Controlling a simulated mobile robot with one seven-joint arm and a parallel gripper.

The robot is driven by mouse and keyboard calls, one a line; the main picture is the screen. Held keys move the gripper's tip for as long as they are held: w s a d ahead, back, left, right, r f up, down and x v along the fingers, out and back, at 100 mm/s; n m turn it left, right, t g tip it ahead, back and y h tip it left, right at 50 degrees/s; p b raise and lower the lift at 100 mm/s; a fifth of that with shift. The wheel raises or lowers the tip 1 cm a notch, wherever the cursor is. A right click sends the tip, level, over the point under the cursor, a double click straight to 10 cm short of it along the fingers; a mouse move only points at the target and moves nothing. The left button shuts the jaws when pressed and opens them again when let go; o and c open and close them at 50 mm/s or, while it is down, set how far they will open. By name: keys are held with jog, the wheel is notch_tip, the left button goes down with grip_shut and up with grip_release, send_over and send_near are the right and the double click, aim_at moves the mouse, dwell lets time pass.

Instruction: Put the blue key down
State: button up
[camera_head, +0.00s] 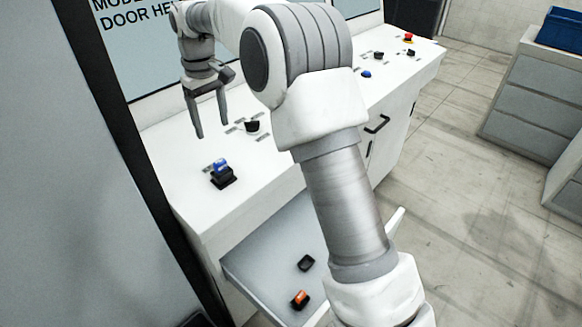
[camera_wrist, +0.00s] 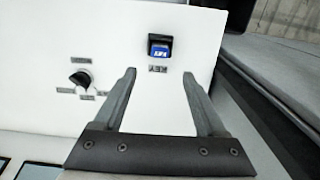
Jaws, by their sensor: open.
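The blue key (camera_head: 220,165) sits in a black holder (camera_head: 223,180) on the white console top, near its left end. In the wrist view the blue key (camera_wrist: 160,53) shows in its dark holder, just beyond my fingertips, with a "KEY" label beside it. My gripper (camera_head: 213,130) is open and empty above the console, apart from the key. Both fingers also show in the wrist view, my gripper (camera_wrist: 159,73) spread wide with only console surface between them.
A black rotary knob (camera_head: 252,126) stands near the gripper. Below, an open drawer (camera_head: 262,262) holds an orange key (camera_head: 299,297) in a black holder and an empty-looking black holder (camera_head: 305,263). A red button (camera_head: 408,38) and other controls lie farther along the console.

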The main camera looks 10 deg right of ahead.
jog(key=s+d+r+m+t, duration=0.2)
jog(key=s+d+r, duration=0.3)
jog(key=s, duration=0.3)
jog(key=s+d+r+m+t, duration=0.1)
jog(key=s+d+r, duration=0.5)
jog(key=s, duration=0.2)
jog(key=s+d+f+m+t, duration=0.1)
jog(key=s+d+f+m, duration=0.1)
jog(key=s, duration=0.6)
jog(key=s+d+f+m+t, duration=0.1)
jog(key=s+d+f, duration=0.2)
jog(key=s, duration=0.6)
jog(key=shift+s+d+f+m+t, duration=0.2)
jog(key=shift+d+m+t, duration=0.1)
jog(key=shift+m, duration=0.1)
notch_tip(320, 180, down, 3)
jog(key=b, duration=0.2)
jog(key=shift+r+b, duration=0.2)
jog(key=shift+b, duration=0.1)
